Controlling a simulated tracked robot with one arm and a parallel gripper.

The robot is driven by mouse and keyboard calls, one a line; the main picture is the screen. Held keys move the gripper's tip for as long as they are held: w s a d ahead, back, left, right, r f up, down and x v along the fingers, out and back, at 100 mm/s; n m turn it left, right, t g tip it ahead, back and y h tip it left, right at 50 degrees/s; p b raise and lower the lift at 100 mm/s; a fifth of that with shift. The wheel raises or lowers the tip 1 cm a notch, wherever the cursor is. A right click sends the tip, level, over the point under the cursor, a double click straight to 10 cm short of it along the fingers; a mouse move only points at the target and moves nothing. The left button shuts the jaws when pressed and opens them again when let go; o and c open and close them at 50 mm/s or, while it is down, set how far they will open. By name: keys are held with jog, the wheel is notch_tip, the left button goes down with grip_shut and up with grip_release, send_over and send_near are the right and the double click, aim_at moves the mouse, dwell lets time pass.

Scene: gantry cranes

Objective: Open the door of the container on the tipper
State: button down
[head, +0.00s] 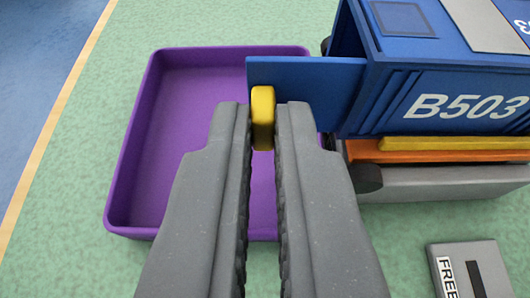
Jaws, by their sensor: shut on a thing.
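The blue container (448,88) marked "B503" sits on the tipper (440,183) at the right, above its orange and yellow strips. Its blue door (330,78) stands out to the left from the container's end, apart from the opening's far side. A yellow handle (262,103) is on the door. My gripper (263,125) comes up from the bottom of the picture, with its two grey fingers on either side of the handle, shut on it. The fingers hide part of the door's lower edge.
A purple tray (180,130) lies on the green floor under and left of the door; it looks empty where visible. A grey block (470,268) with "FREE" lettering is at the lower right. Green floor is clear at the left, up to a yellow line and blue area.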

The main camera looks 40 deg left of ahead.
jog(key=shift+d+r+n, duration=0.1)
jog(key=shift+n, duration=0.2)
dwell(0.4)
jog(key=c, duration=1.6)
grip_release()
jog(key=shift+o, duration=0.2)
jog(key=shift+d, duration=0.1)
jog(key=v, duration=1.3)
jog(key=shift+d+b, duration=0.3)
jog(key=shift+d, duration=0.1)
jog(key=shift+r, duration=0.15)
jog(key=shift+o, duration=0.8)
